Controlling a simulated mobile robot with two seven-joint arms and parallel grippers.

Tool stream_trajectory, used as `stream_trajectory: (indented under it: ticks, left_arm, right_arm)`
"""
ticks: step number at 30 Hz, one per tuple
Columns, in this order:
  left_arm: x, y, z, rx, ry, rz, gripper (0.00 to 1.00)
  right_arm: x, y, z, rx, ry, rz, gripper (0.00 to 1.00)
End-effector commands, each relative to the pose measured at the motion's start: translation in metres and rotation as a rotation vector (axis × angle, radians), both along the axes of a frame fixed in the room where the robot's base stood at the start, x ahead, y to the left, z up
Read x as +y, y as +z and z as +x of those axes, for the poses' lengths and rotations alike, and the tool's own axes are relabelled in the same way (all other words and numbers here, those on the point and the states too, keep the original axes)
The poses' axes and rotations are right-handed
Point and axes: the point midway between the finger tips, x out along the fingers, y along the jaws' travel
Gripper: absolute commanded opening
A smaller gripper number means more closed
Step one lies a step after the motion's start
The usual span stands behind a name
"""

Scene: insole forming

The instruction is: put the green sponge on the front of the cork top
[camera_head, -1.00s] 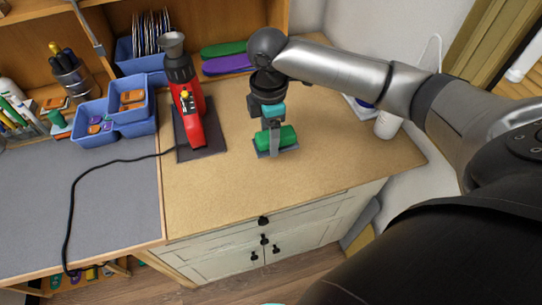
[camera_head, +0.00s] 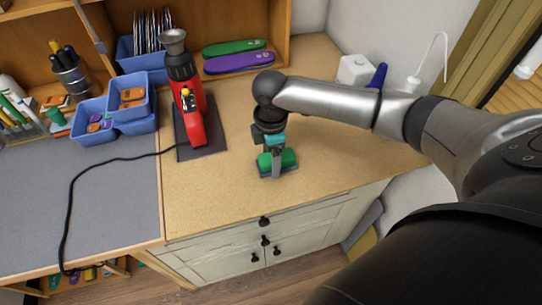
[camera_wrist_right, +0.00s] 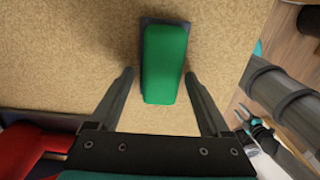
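The green sponge (camera_head: 285,158) lies on a thin dark base on the cork top (camera_head: 330,170), near its front edge. In the right wrist view the sponge (camera_wrist_right: 166,62) is centred, with the dark base (camera_wrist_right: 150,22) showing past its far end. My right gripper (camera_head: 274,163) points down over the sponge. Its two fingers (camera_wrist_right: 160,75) are spread on either side of the sponge, with a visible gap on the left; the contact on the right is unclear. My left gripper is not in view.
A red machine (camera_head: 190,115) on a dark plate stands to the left, its black cable (camera_head: 75,195) running over the grey top. Blue bins (camera_head: 92,122) are further left. Green and purple insoles (camera_head: 238,63) lie behind. A white box (camera_head: 355,70) stands at back right. The cork around the sponge is clear.

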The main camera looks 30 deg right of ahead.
Motion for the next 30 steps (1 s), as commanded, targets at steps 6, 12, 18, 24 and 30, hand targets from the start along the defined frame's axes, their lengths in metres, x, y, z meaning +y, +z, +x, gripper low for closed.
stream_trajectory:
  ticks: [6, 12, 18, 24, 30]
  left_arm:
    - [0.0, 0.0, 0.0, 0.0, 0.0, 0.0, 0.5]
    - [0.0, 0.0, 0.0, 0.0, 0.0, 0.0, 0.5]
    - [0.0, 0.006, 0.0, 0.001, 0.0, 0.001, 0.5]
    - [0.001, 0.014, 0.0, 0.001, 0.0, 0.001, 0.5]
    - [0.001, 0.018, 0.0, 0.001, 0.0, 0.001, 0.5]
  right_arm:
    - [0.0, 0.0, 0.0, 0.0, 0.0, 0.0, 0.97]
    - [0.0, 0.003, 0.0, 0.0, 0.0, 0.0, 0.97]
    - [-0.001, 0.03, 0.001, -0.003, -0.001, 0.0, 0.97]
    - [0.0, 0.074, 0.001, -0.004, -0.001, 0.0, 0.97]
    - [0.0, 0.107, 0.001, -0.001, -0.001, 0.002, 0.97]
